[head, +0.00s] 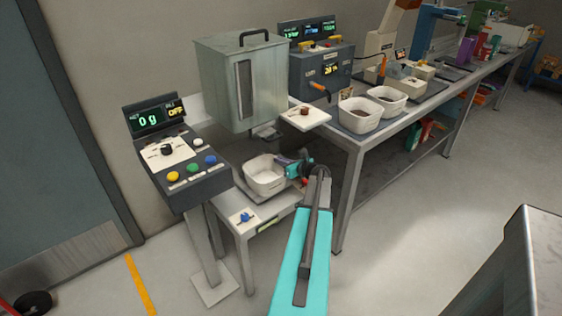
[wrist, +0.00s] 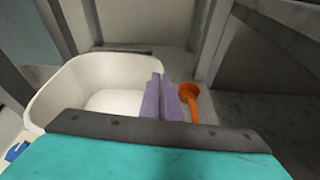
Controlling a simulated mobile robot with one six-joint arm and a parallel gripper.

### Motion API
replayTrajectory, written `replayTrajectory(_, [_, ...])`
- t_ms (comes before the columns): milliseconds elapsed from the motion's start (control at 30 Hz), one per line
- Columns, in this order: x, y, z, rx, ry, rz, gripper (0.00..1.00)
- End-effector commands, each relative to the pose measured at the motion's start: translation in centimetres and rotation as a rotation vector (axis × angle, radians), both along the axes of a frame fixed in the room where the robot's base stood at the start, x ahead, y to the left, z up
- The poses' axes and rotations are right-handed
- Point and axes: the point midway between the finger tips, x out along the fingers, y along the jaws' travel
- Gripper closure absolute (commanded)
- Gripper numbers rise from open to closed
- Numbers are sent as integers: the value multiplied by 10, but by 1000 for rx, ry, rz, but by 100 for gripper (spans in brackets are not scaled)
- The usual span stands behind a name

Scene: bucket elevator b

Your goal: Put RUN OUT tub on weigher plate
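An empty white tub (head: 264,177) is under the grey metal hopper in the head view. No RUN OUT marking is readable on it. It fills the left of the wrist view (wrist: 60,95). A grey plate (head: 243,189) shows below the tub; I cannot tell whether the tub rests on it or hangs just above. My gripper (head: 290,168) is at the tub's right side. Its purple fingers (wrist: 165,97) are close together in the wrist view, with the tub's right wall running in between them.
The hopper (head: 243,80) hangs above the tub. A control panel (head: 178,160) stands left. An orange scoop (wrist: 190,95) lies right of my fingers. Two filled tubs, one in front (head: 359,114), stand on the bench to the right. A grey cabinet corner (head: 520,265) is at lower right.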

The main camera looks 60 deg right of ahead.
Motion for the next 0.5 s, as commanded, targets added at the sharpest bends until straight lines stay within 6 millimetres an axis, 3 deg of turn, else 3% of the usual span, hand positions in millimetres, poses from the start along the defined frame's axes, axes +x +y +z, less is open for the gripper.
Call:
replayTrajectory(67, [0, 0, -2, 1, -1, 0, 100])
replayTrajectory(200, [0, 0, -2, 0, 0, 1, 78])
replayTrajectory(500, [1, 0, -1, 0, 0, 1, 78])
